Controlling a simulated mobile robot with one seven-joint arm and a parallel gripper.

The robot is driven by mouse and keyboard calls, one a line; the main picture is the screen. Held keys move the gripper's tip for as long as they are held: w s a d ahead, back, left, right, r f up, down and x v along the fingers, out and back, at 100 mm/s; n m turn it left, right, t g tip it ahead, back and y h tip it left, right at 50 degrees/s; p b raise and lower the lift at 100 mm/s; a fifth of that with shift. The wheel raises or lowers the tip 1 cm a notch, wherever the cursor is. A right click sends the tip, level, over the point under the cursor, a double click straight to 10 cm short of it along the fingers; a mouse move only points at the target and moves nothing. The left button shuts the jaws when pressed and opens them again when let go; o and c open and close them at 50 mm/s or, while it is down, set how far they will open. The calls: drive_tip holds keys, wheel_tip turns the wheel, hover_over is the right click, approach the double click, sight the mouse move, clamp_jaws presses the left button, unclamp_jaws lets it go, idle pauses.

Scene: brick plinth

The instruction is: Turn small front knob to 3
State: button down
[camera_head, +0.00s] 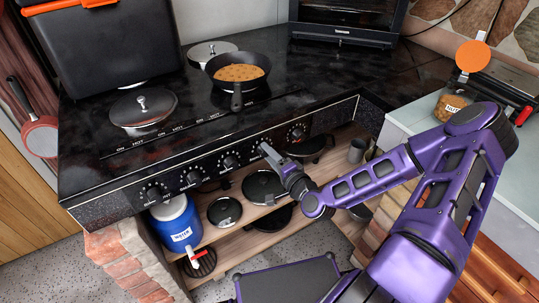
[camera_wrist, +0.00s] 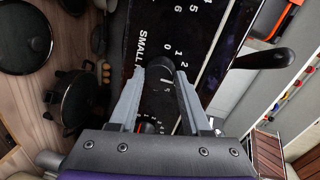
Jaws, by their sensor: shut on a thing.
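My gripper (camera_head: 266,148) reaches the front panel (camera_head: 215,164) of the black stove from the right. Its tip covers one position in the knob row, just left of the rightmost knob (camera_head: 297,133). In the wrist view, my gripper (camera_wrist: 162,70) has its two grey fingers on either side of a dark knob (camera_wrist: 160,62) and is shut on it. White numbers 0, 1, 2 and higher show beside that knob, with the word SMALL next to it. The fingers hide part of the knob and dial. I cannot tell where its pointer stands.
A skillet with food (camera_head: 240,73) and a lidded pan (camera_head: 143,110) stand on the stove top. Below the panel, a shelf (camera_head: 235,205) holds several lidded pans and a blue water jug (camera_head: 176,224). A jar (camera_head: 452,104) stands on the right counter.

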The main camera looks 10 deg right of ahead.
drive_tip(key=shift+c, duration=1.8)
unclamp_jaws()
drive_tip(key=p+v, duration=0.5)
drive_tip(key=v, duration=1.2)
drive_tip(key=shift+s, duration=0.2)
drive_tip(key=shift+f, duration=0.1)
